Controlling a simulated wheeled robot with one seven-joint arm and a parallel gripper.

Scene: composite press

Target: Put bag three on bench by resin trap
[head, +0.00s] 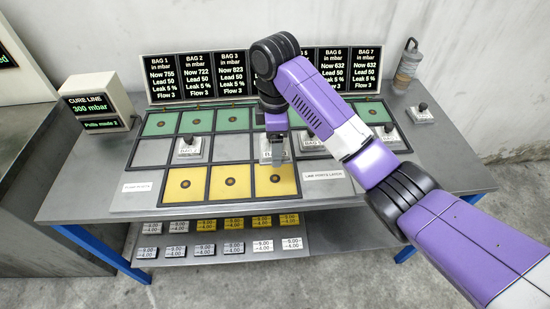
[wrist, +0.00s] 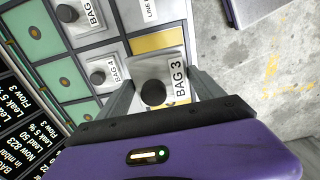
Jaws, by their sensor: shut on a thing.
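Bag 3 (wrist: 178,78) is a small grey block with a black knob and a white label reading BAG 3. In the wrist view it sits between the two fingers of my gripper (wrist: 160,92), which is shut on it. In the head view my gripper (head: 274,150) is over the middle row of the board, just behind a yellow cell, and mostly hides the bag. I cannot tell whether the bag touches the board. The resin trap (head: 408,66), a clear grey cylinder with a hook on top, stands at the bench's back right corner. The bench (head: 455,178) is grey metal.
One knobbed block (head: 420,114) stands on the bench in front of the trap. Other blocks stand on the board (head: 152,152), including bag 4 (wrist: 103,76). Black displays (head: 193,75) line the back. Bare bench lies right of the board. My arm crosses the right side.

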